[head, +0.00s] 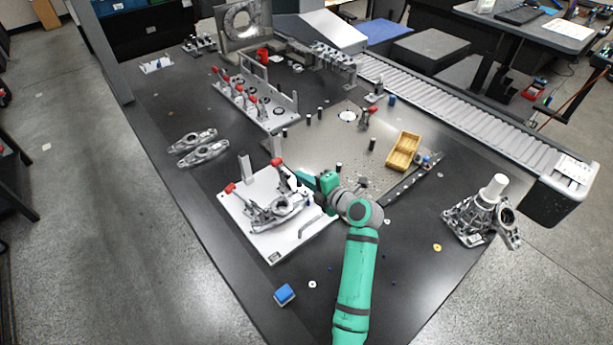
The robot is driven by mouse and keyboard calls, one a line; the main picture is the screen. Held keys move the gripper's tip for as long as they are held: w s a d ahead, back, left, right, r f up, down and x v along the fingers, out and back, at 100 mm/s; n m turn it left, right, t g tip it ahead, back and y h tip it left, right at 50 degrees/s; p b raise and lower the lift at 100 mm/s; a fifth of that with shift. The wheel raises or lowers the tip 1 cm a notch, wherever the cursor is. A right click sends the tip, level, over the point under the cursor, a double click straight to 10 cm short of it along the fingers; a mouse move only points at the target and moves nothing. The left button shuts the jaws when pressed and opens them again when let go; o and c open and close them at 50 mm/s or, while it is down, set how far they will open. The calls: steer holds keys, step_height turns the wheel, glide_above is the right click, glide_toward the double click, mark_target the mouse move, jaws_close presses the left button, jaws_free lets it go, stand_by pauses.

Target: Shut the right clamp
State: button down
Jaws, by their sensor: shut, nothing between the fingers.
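A white fixture plate (270,247) carries a grey cast metal part (270,215). Two red-tipped clamps show on it. The left clamp (230,188) has its red handle at the plate's left side. The right clamp (277,162) stands at the plate's back, its red handle raised; its lower parts are small and hard to make out. My gripper (299,179) is shut and empty, just right of the right clamp and a little lower in the picture. I see no clear contact between them. My gripper and wrist cover part of the plate's back right side.
A second fixture (285,105) with several red-handled clamps stands behind. A wooden box (403,151), a metal casting (482,213) and small posts stand to the right. Two metal arms (203,152) lie at left. A blue block (284,294) lies in front. The black table's front right is mostly clear.

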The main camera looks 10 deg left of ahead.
mark_target(279, 163)
steer(key=x, duration=1)
steer(key=shift+w+a, duration=0.1)
steer(key=shift+a, duration=0.05)
